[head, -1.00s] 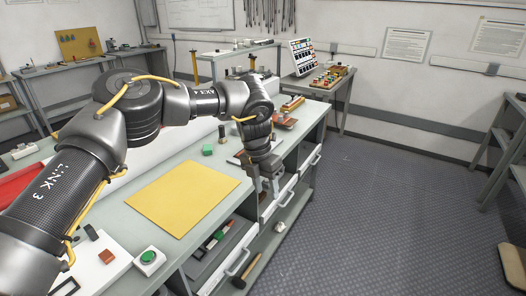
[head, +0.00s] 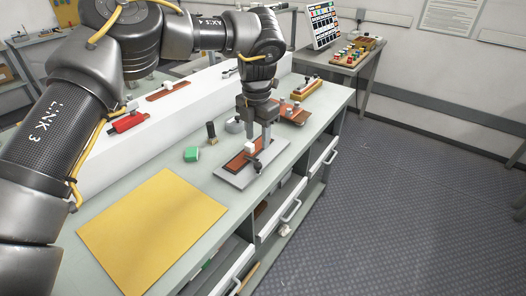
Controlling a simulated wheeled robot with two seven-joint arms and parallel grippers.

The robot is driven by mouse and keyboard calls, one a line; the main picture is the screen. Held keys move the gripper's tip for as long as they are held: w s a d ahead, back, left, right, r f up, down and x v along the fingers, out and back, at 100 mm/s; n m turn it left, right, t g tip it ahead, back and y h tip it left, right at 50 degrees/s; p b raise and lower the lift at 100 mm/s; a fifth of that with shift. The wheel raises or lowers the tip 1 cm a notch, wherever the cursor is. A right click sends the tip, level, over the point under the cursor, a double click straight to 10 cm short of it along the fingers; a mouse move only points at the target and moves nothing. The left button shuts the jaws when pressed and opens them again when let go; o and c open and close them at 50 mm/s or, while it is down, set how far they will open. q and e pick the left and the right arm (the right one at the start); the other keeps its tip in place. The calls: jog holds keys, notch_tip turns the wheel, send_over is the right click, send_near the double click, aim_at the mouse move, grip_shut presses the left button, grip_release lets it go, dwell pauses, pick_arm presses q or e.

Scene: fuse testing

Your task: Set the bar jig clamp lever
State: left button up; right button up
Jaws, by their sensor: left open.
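The bar jig is most likely the grey plate (head: 228,176) with a reddish-brown inset, a white block (head: 249,147) and a small dark lever-like part (head: 257,166). It lies on the bench near its front edge. My left gripper (head: 259,146) points down over the plate, its fingers open around or just beside the white block and dark part. I cannot tell whether the fingers touch either one. The gripper hides part of the jig. My right gripper is not in view.
A yellow mat (head: 150,232) covers the near bench. A green block (head: 191,154), a black cylinder (head: 211,133) and a grey round part (head: 234,125) stand left of the jig. A brown board (head: 290,113) lies behind it. Open drawers (head: 282,209) jut out below the bench edge.

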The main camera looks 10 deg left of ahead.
aim_at(258, 164)
pick_arm(q)
jog(key=shift+s+f, duration=0.55)
jog(key=shift+s, duration=0.1)
jog(key=f+p, duration=0.1)
jog(key=f, duration=0.7)
jog(key=shift+w+f, duration=0.1)
jog(key=shift+w, duration=0.1)
jog(key=shift+f, duration=0.5)
grip_shut()
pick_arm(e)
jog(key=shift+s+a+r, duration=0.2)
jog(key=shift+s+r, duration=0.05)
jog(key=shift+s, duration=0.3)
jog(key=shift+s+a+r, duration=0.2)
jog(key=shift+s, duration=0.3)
